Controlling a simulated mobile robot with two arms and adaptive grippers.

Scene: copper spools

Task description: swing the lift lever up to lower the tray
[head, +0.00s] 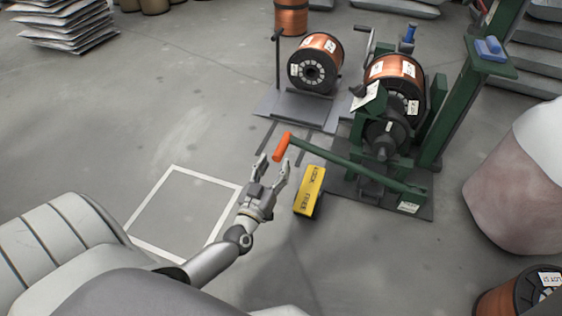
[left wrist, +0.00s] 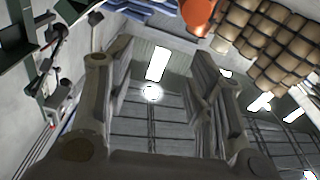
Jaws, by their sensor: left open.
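The lift lever (head: 345,164) is a long green bar on the green machine, with its pivot end low at the right and an orange grip (head: 281,147) at its free end. The orange grip also shows at the top edge of the left wrist view (left wrist: 198,14). My left gripper (head: 274,163) is open and empty, its fingertips just short of the orange grip and pointing toward it. I cannot tell whether they touch it. A flat grey tray (head: 280,107) stands behind, with a copper spool (head: 322,45) at it. My right gripper is not in view.
The green machine (head: 437,127) carries another copper spool (head: 395,66). A yellow block marked LOCK and FREE (head: 310,190) stands right of my gripper, under the lever. A white-outlined floor square (head: 180,215) at the left is empty. Another spool (head: 520,300) is at the lower right.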

